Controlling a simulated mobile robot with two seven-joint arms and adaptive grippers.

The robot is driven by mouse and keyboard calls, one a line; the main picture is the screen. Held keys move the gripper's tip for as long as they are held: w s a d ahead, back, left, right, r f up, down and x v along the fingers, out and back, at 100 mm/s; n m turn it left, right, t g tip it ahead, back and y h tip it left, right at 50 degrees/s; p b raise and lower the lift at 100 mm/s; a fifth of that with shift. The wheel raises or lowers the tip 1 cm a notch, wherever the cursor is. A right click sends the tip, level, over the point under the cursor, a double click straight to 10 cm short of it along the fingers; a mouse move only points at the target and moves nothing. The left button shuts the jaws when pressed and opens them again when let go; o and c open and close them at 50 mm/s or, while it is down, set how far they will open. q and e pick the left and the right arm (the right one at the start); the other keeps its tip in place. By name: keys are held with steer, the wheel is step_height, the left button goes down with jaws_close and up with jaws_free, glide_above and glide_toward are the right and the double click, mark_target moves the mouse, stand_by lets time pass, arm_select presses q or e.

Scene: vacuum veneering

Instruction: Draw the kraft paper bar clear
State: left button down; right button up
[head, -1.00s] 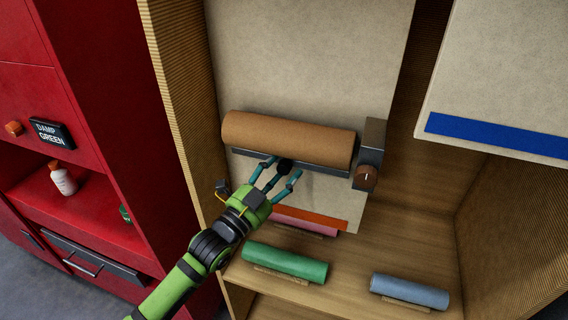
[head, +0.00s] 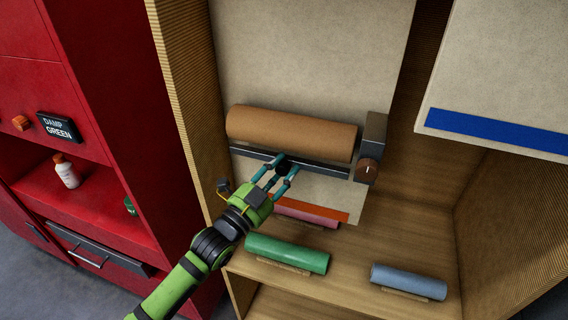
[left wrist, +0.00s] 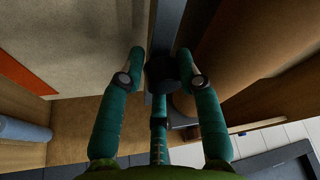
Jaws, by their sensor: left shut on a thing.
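The brown kraft paper roll (head: 290,134) lies across the front of a tall beige panel. The dark kraft paper bar (head: 325,170) runs just below the roll, with a thin gap between them. My left gripper (head: 280,170) is shut on the round black knob at the bar's middle. In the left wrist view, the fingers (left wrist: 163,80) sit around the black knob (left wrist: 162,68), and the bar (left wrist: 167,22) runs up behind it. The knob partly hides the bar there. My right gripper is in neither view.
A block with a brown dial (head: 368,171) stands at the bar's right end. Below lie a pink roll (head: 305,214), a green roll (head: 287,254) and a blue-grey roll (head: 409,281). A corrugated wall (head: 185,100) stands close on the left, beside a red cabinet (head: 105,60).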

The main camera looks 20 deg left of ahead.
arm_select(q)
steer(key=shift+s+d+r, duration=0.1)
steer(key=shift+s+r, duration=0.25)
steer(key=shift+s, duration=0.3)
steer(key=shift+w+f, duration=0.1)
steer(key=c, duration=1.1)
jaws_free()
steer(key=shift+o, duration=0.8)
steer(key=shift+d, duration=0.1)
steer(key=shift+s+a+f, duration=0.25)
steer(key=shift+s, duration=0.25)
steer(key=v, duration=1.1)
